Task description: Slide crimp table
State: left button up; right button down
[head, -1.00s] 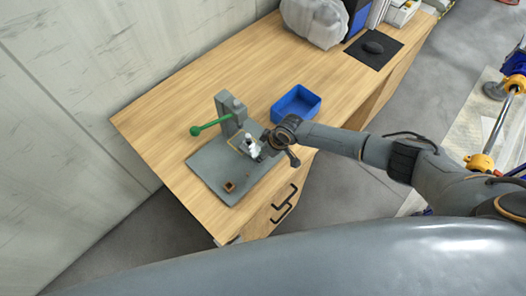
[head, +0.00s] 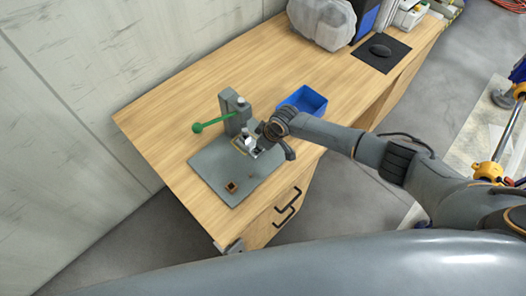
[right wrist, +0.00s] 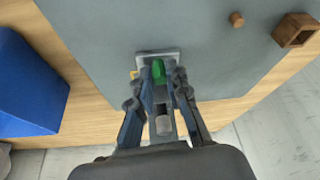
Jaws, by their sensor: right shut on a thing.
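A grey bench press (head: 236,112) with a long green lever (head: 212,123) stands on a grey base plate (head: 225,168). The crimp table is the small light plate with a yellowish edge at the foot of the press; it shows in the right wrist view (right wrist: 143,57) as a silver plate with an upright green piece (right wrist: 158,71). My right gripper (head: 251,147) is low over the base plate, in front of the press column. In the right wrist view its fingers (right wrist: 163,82) are closed around the green piece. The fingertips partly hide the crimp table. My left gripper is out of view.
A blue bin (head: 303,101) stands on the wooden bench right of the press, near my right arm. A small open brown box (head: 231,187) sits at the plate's front. A black mat with a mouse (head: 380,51) lies farther back.

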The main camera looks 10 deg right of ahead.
jog(key=c, duration=1.4)
grip_release()
jog(key=shift+w+r, duration=0.15)
jog(key=shift+w, duration=0.05)
jog(key=shift+c, duration=0.2)
jog(key=shift+o, duration=0.7)
jog(key=shift+a, duration=0.15)
jog(key=v, duration=1.1)
jog(key=shift+d+r, duration=0.25)
jog(key=shift+r, duration=0.1)
